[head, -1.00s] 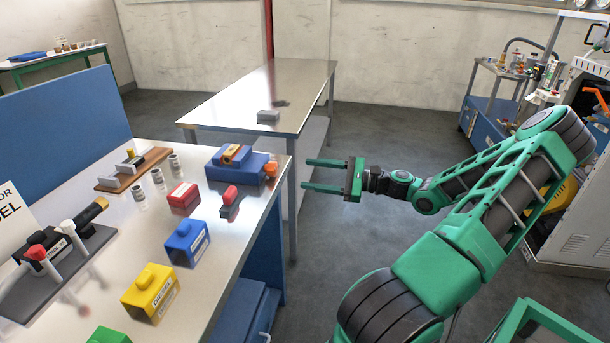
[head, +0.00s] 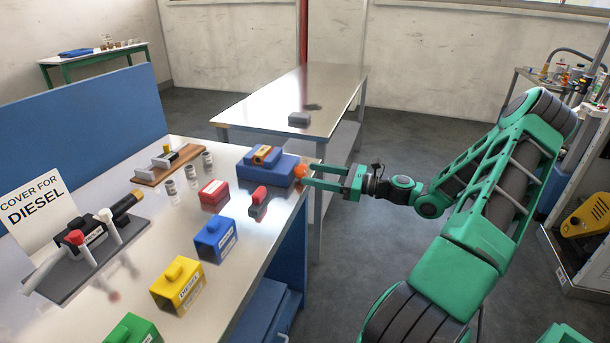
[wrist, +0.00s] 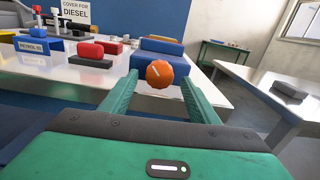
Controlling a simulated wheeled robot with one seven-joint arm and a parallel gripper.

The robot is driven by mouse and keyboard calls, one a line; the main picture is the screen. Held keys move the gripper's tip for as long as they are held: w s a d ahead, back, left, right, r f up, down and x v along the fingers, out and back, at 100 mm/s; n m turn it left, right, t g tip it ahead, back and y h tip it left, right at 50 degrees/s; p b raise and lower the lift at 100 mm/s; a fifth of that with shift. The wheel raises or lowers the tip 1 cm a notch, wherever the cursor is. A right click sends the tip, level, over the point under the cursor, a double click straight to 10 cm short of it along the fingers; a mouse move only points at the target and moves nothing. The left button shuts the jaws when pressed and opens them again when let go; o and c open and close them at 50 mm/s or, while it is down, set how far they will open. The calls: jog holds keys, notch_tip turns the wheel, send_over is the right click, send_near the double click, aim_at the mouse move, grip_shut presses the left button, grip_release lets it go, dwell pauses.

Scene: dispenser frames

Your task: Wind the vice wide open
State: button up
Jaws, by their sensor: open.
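The blue vice (head: 268,165) sits at the right end of the metal bench, with a brass-coloured piece (head: 262,155) in its top. Its orange knob (head: 299,171) sticks out past the bench's edge towards my gripper. My green gripper (head: 325,176) is level with the knob, fingers pointing at it. In the wrist view the orange knob (wrist: 160,74) appears between the tips of my open fingers (wrist: 152,88), a white line on its face. I cannot tell whether the fingers touch it. Part of the vice (wrist: 160,50) is hidden behind the knob.
On the bench (head: 150,215), a red-topped grey block (head: 258,197), a red block (head: 213,193) and a blue block (head: 214,239) stand near the vice. A second metal table (head: 290,95) with a grey block (head: 299,119) stands behind. Open floor lies right of the bench.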

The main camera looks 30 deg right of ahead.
aim_at(305, 173)
jog(key=shift+x, duration=1.55)
jog(key=c, duration=1)
jog(key=shift+n, duration=1.5)
jog(key=shift+c, duration=0.2)
jog(key=shift+d, duration=0.1)
jog(key=o, duration=1)
jog(key=shift+o, duration=0.2)
